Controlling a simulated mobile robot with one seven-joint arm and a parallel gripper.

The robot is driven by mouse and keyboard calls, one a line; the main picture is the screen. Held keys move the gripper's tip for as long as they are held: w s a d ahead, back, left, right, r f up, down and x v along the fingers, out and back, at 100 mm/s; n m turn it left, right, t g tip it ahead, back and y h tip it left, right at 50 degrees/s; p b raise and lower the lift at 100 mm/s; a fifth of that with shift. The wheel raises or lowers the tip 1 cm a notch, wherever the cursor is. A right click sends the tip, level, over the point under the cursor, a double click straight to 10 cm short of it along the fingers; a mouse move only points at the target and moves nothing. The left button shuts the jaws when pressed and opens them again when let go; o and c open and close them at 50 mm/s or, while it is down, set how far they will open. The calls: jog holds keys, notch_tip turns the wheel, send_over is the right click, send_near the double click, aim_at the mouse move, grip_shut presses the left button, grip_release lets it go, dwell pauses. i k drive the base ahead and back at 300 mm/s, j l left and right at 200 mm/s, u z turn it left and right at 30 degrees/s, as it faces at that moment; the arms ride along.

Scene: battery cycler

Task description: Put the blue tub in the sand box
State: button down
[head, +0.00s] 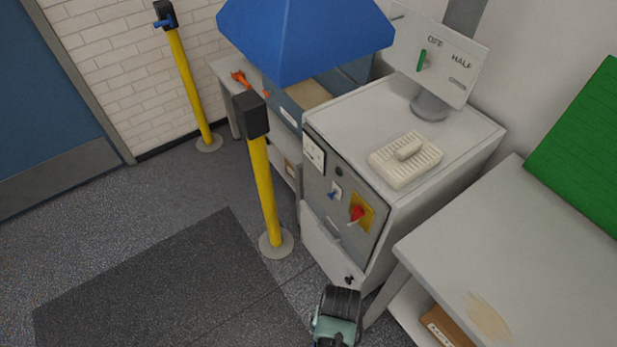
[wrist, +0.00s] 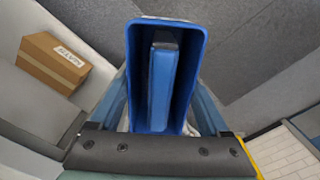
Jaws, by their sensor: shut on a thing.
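The blue tub (wrist: 189,45) is open-topped and held between the fingers of my gripper (wrist: 162,100) in the wrist view. A long blue piece (wrist: 161,85) with a grey end shows inside it. The tub is not seen in the head view, where a dark and teal part of my arm shows at the bottom edge. What looks like the sand box (head: 278,99) is at the top middle of the head view, with a tan surface inside. A large blue hood (head: 305,40) hides much of it. My gripper is well in front of it.
A grey cabinet (head: 345,185) with a red switch stands between. A ribbed white block (head: 405,160) and sign panel (head: 438,55) are on top. Yellow posts (head: 264,190) (head: 190,85) stand left. A bench (head: 540,250) is right. A carton (wrist: 52,62) is left of the tub. Floor is clear left.

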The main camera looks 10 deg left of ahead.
aim_at(310, 105)
jog(key=j+u, duration=0.2)
jog(key=j, duration=0.15)
jog(key=i+j+u, duration=0.25)
jog(key=j+u, duration=0.2)
jog(key=j, duration=0.2)
jog(key=i+j+u, duration=1.05)
jog(key=i+z, duration=0.15)
jog(key=i, duration=0.4)
jog(key=i+j+z, duration=0.15)
jog(key=i, duration=0.35)
jog(key=i+z, duration=1.05)
jog(key=i+l+z, duration=0.1)
jog(key=i+z, duration=0.4)
jog(key=z, duration=0.25)
jog(key=i+z, duration=0.35)
jog(key=i+j+z, duration=0.1)
jog(key=i+z, duration=0.3)
jog(key=i, duration=0.15)
jog(key=i+j+z, duration=0.25)
jog(key=i+z, duration=0.15)
jog(key=i, duration=0.15)
jog(key=i+l, duration=0.25)
jog(key=i, duration=0.05)
